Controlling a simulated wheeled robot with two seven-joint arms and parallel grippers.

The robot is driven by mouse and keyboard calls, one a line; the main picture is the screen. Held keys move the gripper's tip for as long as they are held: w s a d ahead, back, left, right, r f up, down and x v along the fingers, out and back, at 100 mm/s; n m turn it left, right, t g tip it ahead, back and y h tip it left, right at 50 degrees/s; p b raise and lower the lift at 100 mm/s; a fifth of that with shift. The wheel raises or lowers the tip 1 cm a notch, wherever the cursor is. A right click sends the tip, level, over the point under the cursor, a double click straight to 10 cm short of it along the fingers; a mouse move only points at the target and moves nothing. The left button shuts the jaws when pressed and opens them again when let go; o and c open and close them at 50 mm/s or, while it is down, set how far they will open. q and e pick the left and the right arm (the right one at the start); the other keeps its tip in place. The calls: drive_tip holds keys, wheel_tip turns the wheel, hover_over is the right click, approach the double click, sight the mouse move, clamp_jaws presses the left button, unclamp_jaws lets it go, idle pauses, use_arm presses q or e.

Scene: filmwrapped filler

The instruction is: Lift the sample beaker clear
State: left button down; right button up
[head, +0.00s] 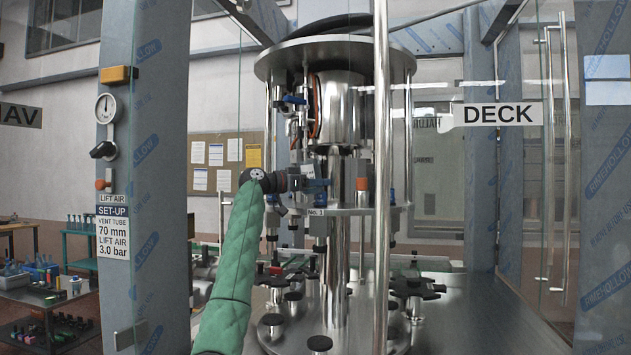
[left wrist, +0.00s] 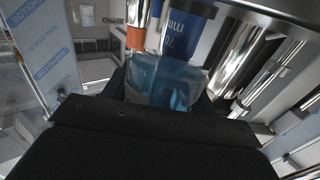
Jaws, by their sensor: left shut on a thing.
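The sample beaker (left wrist: 165,82) is clear with a blue tint. In the left wrist view it stands between the dark fingers of my left gripper (left wrist: 162,95), which is shut on it. A blue cylinder with white print (left wrist: 188,38) is right above the beaker, and I cannot tell whether its lower end is inside the rim. In the head view my left gripper (head: 304,185) reaches into the filler's left side, above the round lower plate marked "No. 1". The beaker is hard to make out there. My right gripper is not in view.
Filler posts (head: 381,180) and the upper round plate (head: 335,52) crowd the gripper. An orange-banded tube (left wrist: 137,35) is close to the beaker. Black star-shaped holders (head: 412,287) are below on the metal deck. A film-wrapped column (head: 146,240) is at the left.

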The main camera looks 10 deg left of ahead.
sight(308, 192)
use_arm(q)
drive_tip(key=c, duration=2.2)
unclamp_jaws()
drive_tip(key=shift+w+d+f, duration=0.15)
drive_tip(key=shift+f, duration=0.5)
drive_tip(key=shift+w+d+f, duration=0.1)
drive_tip(key=shift+f, duration=0.5)
drive_tip(key=c, duration=2.2)
unclamp_jaws()
drive_tip(key=c, duration=2.2)
unclamp_jaws()
drive_tip(key=c, duration=2.2)
unclamp_jaws()
drive_tip(key=shift+s+f+b, duration=0.15)
drive_tip(key=shift+b, duration=0.25)
drive_tip(key=c, duration=2.2)
unclamp_jaws()
drive_tip(key=shift+s+b, duration=1)
drive_tip(key=shift+s, duration=0.35)
drive_tip(key=c, duration=2.2)
unclamp_jaws()
drive_tip(key=shift+s+a+r+b, duration=0.25)
drive_tip(key=shift+s+b, duration=0.75)
drive_tip(key=shift+s, duration=1.25)
drive_tip(key=shift+s+a+r+b, duration=0.1)
drive_tip(key=shift+s+a+b, duration=0.3)
drive_tip(key=shift+s+b, duration=1.2)
drive_tip(key=shift+s+a+r+b, duration=0.15)
drive_tip(key=shift+s+a+b, duration=0.2)
drive_tip(key=shift+s, duration=2.55)
